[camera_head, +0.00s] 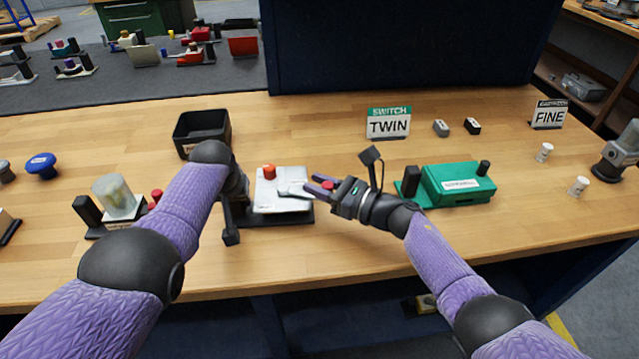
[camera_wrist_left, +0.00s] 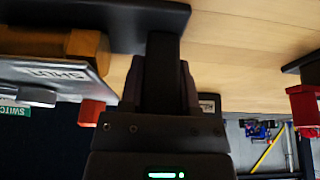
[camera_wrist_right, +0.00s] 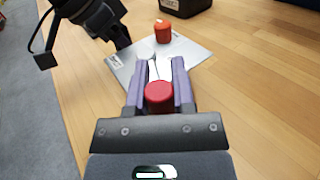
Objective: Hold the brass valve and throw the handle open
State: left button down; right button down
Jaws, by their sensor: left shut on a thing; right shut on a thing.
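The valve unit has a black base (camera_head: 270,221), a silver plate (camera_head: 282,203) and an orange-red knob (camera_head: 269,171). A brass-coloured block (camera_wrist_left: 60,43) shows beside the plate in the left wrist view, near the lettering SHUT. My left gripper (camera_wrist_left: 163,75) is shut on a black upright post joined to the base; my arm partly hides this in the head view. The silver lever handle (camera_wrist_right: 153,69) lies over the plate and ends in a red knob (camera_wrist_right: 159,95). My right gripper (camera_head: 322,184) is shut on that red knob, with a finger either side.
A black bin (camera_head: 184,146) stands behind my left gripper. A green device (camera_head: 457,185) stands to the right of my right gripper. A clear-domed unit (camera_head: 115,197) is at the left. The TWIN sign (camera_head: 388,124) stands behind, with clear wood before it.

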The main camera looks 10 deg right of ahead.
jog(key=shift+c, duration=2.3)
grip_release()
